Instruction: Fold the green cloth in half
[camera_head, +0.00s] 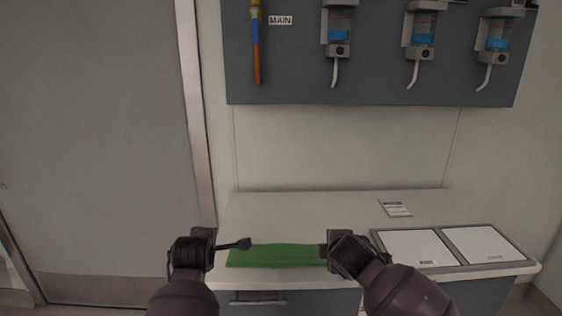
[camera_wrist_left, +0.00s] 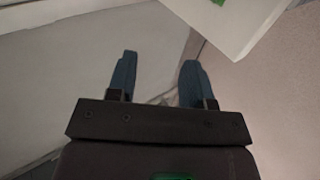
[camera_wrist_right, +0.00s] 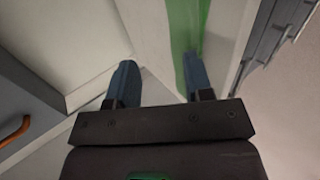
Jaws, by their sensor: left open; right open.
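The green cloth (camera_head: 275,256) lies as a long narrow strip along the front part of the counter, between my two grippers in the head view. It also shows as a green band in the right wrist view (camera_wrist_right: 187,35), and a small green corner shows at the top of the left wrist view (camera_wrist_left: 219,2). My left gripper (camera_head: 240,244) is near the cloth's left end; in its wrist view the fingers (camera_wrist_left: 157,75) are apart and empty. My right gripper (camera_head: 328,250) is by the cloth's right end; its fingers (camera_wrist_right: 160,80) are apart with nothing clearly held. Contact with the cloth cannot be told.
The white counter (camera_head: 300,210) is clear behind the cloth. A tray with two white panels (camera_head: 418,248) is at the right, with a small card (camera_head: 395,208) behind it. Dispensers (camera_head: 339,35) hang on a grey wall panel above. A door (camera_head: 100,150) is at left.

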